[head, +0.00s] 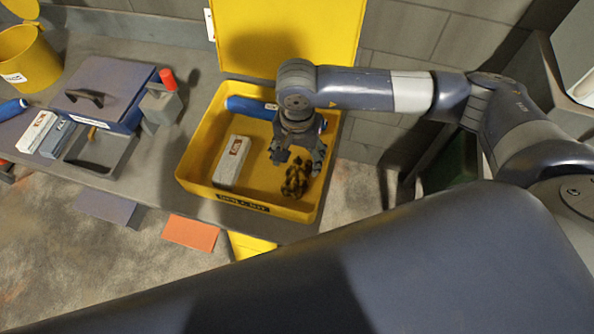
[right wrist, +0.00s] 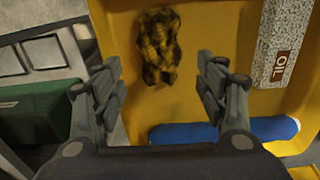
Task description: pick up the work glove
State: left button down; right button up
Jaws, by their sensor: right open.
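The work glove (head: 295,181) is a crumpled, mottled black and yellow-brown thing lying in the open yellow case (head: 190,165), near its front right corner. It also shows in the right wrist view (right wrist: 158,45), at the top, on the yellow floor of the case. My right gripper (head: 297,161) is over the case, close above and just behind the glove in the head view. Its fingers (right wrist: 160,88) are spread, with nothing between them; the glove lies beyond the tips. My left gripper is not in view.
Inside the case are a white oil box (head: 231,160) left of my gripper and a blue cylinder (head: 250,107) at the back. The case lid (head: 290,35) stands open behind. A blue toolbox (head: 108,90) and a yellow bucket (head: 28,60) stand to the left.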

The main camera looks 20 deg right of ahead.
aim_at(298, 172)
jog(key=shift+f, duration=0.65)
jog(key=shift+f+p, duration=0.3)
jog(key=shift+p, duration=0.15)
jog(key=f+p, duration=0.2)
jog(key=f, duration=0.2)
jog(key=shift+s, duration=0.2)
jog(key=shift+f, duration=0.35)
jog(key=shift+c, duration=0.5)
jog(key=c, duration=0.8)
